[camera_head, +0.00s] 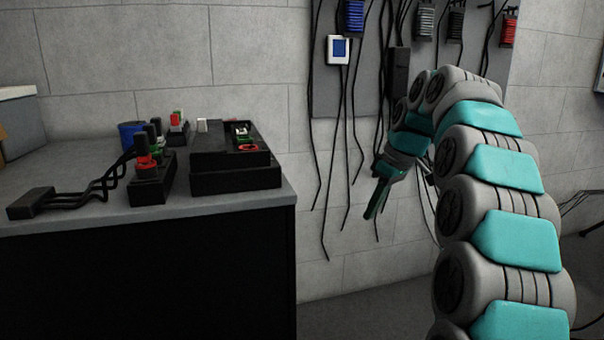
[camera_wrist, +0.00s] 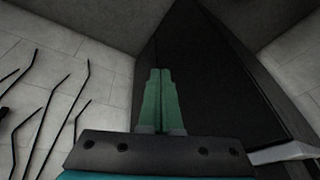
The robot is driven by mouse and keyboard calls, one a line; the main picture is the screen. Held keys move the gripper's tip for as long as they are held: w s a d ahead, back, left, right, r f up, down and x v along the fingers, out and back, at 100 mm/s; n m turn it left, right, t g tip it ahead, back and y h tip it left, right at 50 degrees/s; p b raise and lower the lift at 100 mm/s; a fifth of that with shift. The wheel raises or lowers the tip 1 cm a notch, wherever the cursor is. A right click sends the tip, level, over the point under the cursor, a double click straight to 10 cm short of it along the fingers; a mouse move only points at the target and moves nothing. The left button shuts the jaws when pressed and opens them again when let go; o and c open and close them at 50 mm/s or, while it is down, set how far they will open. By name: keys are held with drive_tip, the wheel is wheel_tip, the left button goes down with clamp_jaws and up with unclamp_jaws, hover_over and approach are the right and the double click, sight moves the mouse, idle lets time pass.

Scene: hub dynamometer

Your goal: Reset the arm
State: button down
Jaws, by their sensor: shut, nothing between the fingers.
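My arm rises on the right side of the head view and bends over at the top, with teal and grey segments. My gripper (camera_head: 374,212) hangs at its end, pointing down, to the right of the workbench and clear of it. In the wrist view the two green fingers (camera_wrist: 160,78) lie side by side, shut, with nothing held between them. Beyond them is the dark side of the workbench (camera_wrist: 215,70).
The workbench (camera_head: 240,198) at left carries a black box device (camera_head: 235,180), a black connector block with red parts (camera_head: 150,185), a cable plug (camera_head: 30,204) and a blue spool (camera_head: 130,135). Cables hang from a wall panel (camera_head: 360,90) behind my gripper.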

drive_tip(key=s+a+f+m+g+h, duration=0.1)
drive_tip(key=s+a+f+m, duration=0.15)
drive_tip(key=s, duration=0.75)
drive_tip(key=s+a+f+m+g, duration=0.15)
drive_tip(key=s+f, duration=0.25)
drive_tip(key=s, duration=0.6)
drive_tip(key=s+d+f+m, duration=0.1)
drive_tip(key=s+f, duration=0.3)
drive_tip(key=s, duration=0.4)
drive_tip(key=s+d+f+m+h, duration=0.1)
drive_tip(key=s+f, duration=0.3)
drive_tip(key=s, duration=0.4)
drive_tip(key=s+d+f+m+g+h, duration=0.1)
drive_tip(key=s+f+m, duration=0.1)
drive_tip(key=s+f, duration=0.2)
drive_tip(key=s, duration=0.3)
drive_tip(key=shift+s+d+f+m, duration=0.15)
drive_tip(key=shift+s+f+m, duration=0.25)
